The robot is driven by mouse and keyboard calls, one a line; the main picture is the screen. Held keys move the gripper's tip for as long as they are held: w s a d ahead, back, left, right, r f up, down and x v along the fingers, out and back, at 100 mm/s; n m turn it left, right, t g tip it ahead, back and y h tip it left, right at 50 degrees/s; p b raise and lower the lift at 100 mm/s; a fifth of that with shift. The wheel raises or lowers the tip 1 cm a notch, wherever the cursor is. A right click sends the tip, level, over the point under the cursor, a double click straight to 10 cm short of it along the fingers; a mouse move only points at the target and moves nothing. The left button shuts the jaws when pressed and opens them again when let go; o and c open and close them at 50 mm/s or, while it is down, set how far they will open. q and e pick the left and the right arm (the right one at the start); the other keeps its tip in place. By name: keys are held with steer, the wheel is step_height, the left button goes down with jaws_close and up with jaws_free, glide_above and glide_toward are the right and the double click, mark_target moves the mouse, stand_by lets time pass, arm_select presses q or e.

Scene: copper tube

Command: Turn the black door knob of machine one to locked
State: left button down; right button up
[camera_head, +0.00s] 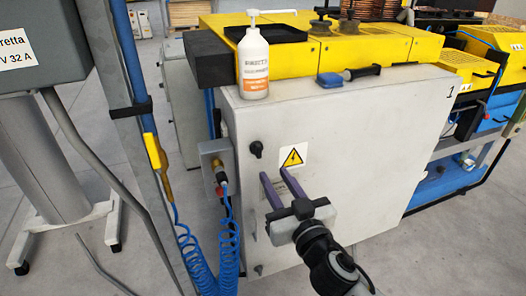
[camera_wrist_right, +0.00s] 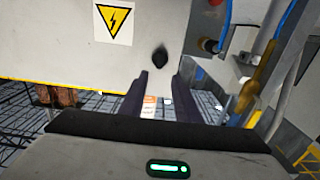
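Machine one is the grey cabinet (camera_head: 350,170) marked "1". Its black door knob (camera_head: 257,149) sits on the upper left of the door, left of a yellow warning triangle. My right gripper (camera_head: 274,174) is open and empty, its purple fingers pointing at the door just below and right of the knob. In the right wrist view, which shows the scene upside down, the knob (camera_wrist_right: 162,60) appears just past the fingertips, in line with the gap between them. The fingers do not close around it. My left gripper is not in view.
A second black knob (camera_head: 258,269) is low on the door. A grey connector box (camera_head: 215,165) with a blue coiled hose (camera_head: 228,245) is close at the left.

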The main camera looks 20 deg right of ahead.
mark_target(260, 153)
steer(key=w, duration=0.4)
steer(key=w+p, duration=0.1)
steer(key=w, duration=0.4)
steer(key=shift+w+a+f, duration=0.15)
steer(key=shift+w, duration=0.15)
jaws_close()
